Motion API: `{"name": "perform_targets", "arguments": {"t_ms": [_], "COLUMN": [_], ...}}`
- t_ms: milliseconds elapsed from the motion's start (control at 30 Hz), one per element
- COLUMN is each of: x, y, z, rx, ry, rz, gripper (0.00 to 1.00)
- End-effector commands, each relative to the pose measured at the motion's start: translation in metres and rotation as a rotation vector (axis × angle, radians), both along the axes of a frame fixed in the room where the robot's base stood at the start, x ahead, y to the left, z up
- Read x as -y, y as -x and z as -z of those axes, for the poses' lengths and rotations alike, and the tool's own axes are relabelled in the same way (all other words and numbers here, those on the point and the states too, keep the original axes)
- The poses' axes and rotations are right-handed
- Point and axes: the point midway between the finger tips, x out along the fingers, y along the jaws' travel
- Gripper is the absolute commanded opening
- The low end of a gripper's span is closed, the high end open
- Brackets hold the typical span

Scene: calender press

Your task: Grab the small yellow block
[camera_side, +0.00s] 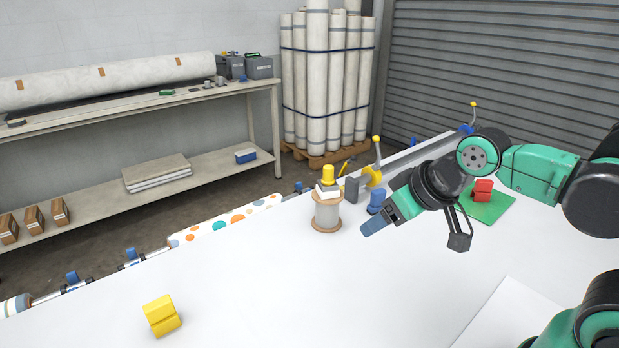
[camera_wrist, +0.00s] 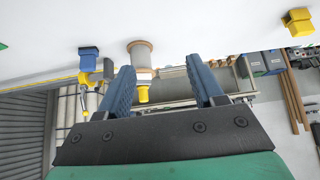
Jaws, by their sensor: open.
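The small yellow block (camera_side: 162,315) lies on the white table at the front left in the side view, with a groove across it. In the wrist view the yellow block (camera_wrist: 298,21) is near the top right corner, outside the fingers. My gripper (camera_side: 374,226) is above the table, well to the right of and behind the block. Its two blue fingers (camera_wrist: 160,72) are apart in the wrist view, with no object held between them.
A red block (camera_side: 482,190) sits on a green mat (camera_side: 490,208). The table between gripper and yellow block is clear.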

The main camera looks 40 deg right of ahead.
Motion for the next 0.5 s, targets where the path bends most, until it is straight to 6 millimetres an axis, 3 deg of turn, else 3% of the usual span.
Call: {"name": "perform_targets", "arguments": {"t_ms": [167,267,500], "x": [-0.005,-0.017,-0.073], "y": [-0.005,-0.017,-0.071], "z": [-0.002,-0.008,-0.014], "rx": [-0.008,-0.027,-0.059], "ry": [-0.008,-0.029,-0.122], "rz": [-0.029,-0.109,-0.459], "gripper": [0.61,0.61,0.61]}}
